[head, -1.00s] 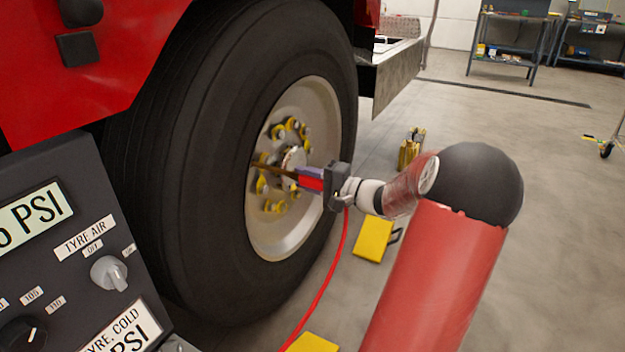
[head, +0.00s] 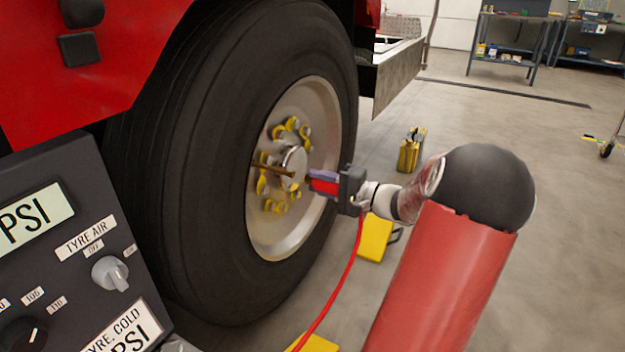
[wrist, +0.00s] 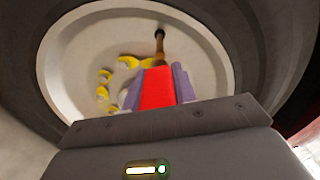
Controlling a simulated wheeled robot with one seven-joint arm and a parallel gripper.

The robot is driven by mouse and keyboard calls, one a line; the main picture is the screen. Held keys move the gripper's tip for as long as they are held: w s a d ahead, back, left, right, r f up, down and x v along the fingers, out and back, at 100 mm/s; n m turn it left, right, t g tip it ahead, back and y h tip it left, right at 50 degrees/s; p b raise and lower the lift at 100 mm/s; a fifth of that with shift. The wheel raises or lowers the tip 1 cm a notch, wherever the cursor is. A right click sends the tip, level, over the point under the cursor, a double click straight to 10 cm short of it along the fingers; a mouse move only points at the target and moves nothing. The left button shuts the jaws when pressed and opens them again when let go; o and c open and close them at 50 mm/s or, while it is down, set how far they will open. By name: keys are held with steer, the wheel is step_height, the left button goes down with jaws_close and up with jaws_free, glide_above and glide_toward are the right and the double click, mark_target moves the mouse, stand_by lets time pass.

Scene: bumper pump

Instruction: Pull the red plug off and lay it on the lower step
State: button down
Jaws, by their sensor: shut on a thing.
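The red plug (head: 325,186) is between the fingers of my gripper (head: 322,181), in front of the wheel hub. A red hose (head: 343,275) hangs down from it. The wrist view shows the red plug (wrist: 157,88) with a purple-grey finger on each side, so my gripper (wrist: 158,85) is shut on it. A brass-coloured valve stem (head: 272,170) sticks out of the wheel to the left, with a visible gap to the plug in the head view. The stem (wrist: 160,48) also shows beyond the plug in the wrist view. I cannot make out the lower step.
The large black tyre (head: 190,150) stands close on the left. A dark control panel (head: 75,240) with dials fills the lower left. Yellow chocks (head: 374,238) stand on the floor. A metal ledge (head: 395,75) is behind the wheel. Open floor lies to the right.

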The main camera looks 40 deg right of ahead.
steer(key=shift+v, duration=1.1)
